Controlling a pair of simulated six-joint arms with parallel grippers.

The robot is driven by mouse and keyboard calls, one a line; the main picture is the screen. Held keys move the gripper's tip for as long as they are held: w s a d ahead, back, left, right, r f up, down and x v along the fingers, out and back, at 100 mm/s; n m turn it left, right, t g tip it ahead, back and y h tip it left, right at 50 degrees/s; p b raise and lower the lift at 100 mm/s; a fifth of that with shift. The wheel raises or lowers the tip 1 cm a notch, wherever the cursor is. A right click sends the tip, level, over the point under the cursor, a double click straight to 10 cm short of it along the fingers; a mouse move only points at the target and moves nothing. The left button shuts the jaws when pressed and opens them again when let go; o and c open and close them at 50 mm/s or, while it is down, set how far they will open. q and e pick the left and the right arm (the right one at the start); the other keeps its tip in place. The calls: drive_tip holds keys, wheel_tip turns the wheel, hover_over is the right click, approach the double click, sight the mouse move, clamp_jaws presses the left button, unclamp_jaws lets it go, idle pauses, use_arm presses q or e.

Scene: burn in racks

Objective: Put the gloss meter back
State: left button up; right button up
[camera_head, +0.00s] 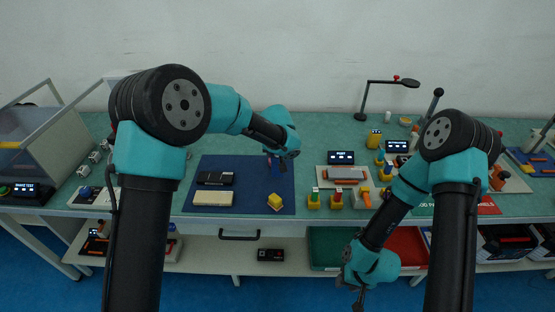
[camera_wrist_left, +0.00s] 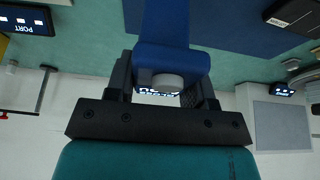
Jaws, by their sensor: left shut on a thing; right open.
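My left gripper (camera_head: 278,156) is above the back right part of the dark blue mat (camera_head: 240,165). It is shut on a blue object (camera_wrist_left: 172,35) with a grey round end; its lower part also shows below the jaws in the head view (camera_head: 284,166). The frames do not make plain whether this is the gloss meter. On the mat lie a black device (camera_head: 215,178), a cream block (camera_head: 212,198) and a yellow piece (camera_head: 275,201). My right gripper (camera_head: 358,296) is open and empty, low in front of the table edge.
A light tray (camera_head: 322,184) with an orange-red item stands right of the mat, with several yellow-based pieces (camera_head: 313,200) around it. Small displays (camera_head: 341,157) and a black lamp stand (camera_head: 365,100) are behind. Green (camera_head: 325,240) and red bins sit below.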

use_arm(q)
drive_tip(key=shift+f, duration=1.75)
drive_tip(key=shift+f, duration=0.1)
drive_tip(key=o, duration=1.1)
drive_tip(key=v, duration=1.2)
drive_tip(key=shift+a, duration=0.1)
